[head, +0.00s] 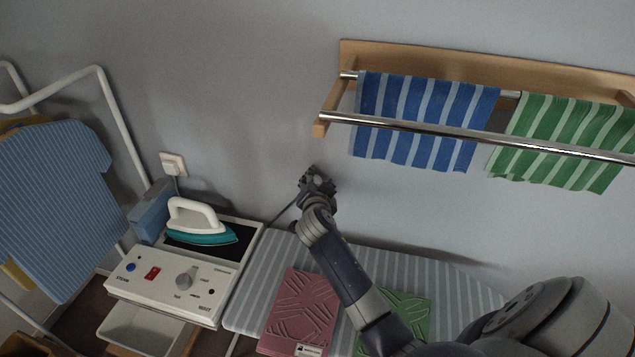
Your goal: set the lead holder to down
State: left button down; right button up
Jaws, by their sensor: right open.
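My right gripper (318,178) is raised in front of the grey wall, above the far edge of the striped ironing board, with its arm reaching up from the lower right. It is open, and its fingers are small and dark here. A thin dark rod (282,213), which looks like the lead holder, slants up to the right from the board's far left corner. Its upper end meets or passes behind my right gripper, so I cannot tell whether they touch. My left gripper is out of view.
The ironing board (257,275) carries a pink folded cloth (300,312) and a green one (408,308). A teal iron (203,232) rests on a station with a control panel (165,288) at left. A towel rail (450,131) projects from the wall at upper right.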

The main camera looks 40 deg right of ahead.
grip_shut()
jog(key=s+d+f+m+t+b, duration=0.1)
jog(key=s+d+f+b, duration=0.1)
jog(key=f+b, duration=0.2)
jog(key=s+d+f+m+t+b, duration=0.1)
jog(key=s+d+f+m+b, duration=0.1)
jog(key=f+b, duration=0.3)
jog(key=s+d+f+m+b, duration=0.1)
jog(key=s+d+f+b, duration=0.2)
jog(key=s+f+b, duration=0.1)
jog(key=shift+s+f+m+t+b, duration=0.1)
jog(key=shift+f+m+t+b, duration=0.25)
jog(key=shift+m+t, duration=0.05)
jog(key=shift+s+d+f+y+b, duration=0.15)
jog(key=shift+f+b, duration=0.1)
jog(key=shift+f, duration=0.1)
jog(key=shift+s+d+f+y+b, duration=0.1)
jog(key=shift+f+y+b, duration=0.05)
jog(key=shift+f+b, duration=0.15)
jog(key=shift+m, duration=0.3)
jog(key=shift+c, duration=0.7)
grip_release()
jog(key=shift+o, duration=0.7)
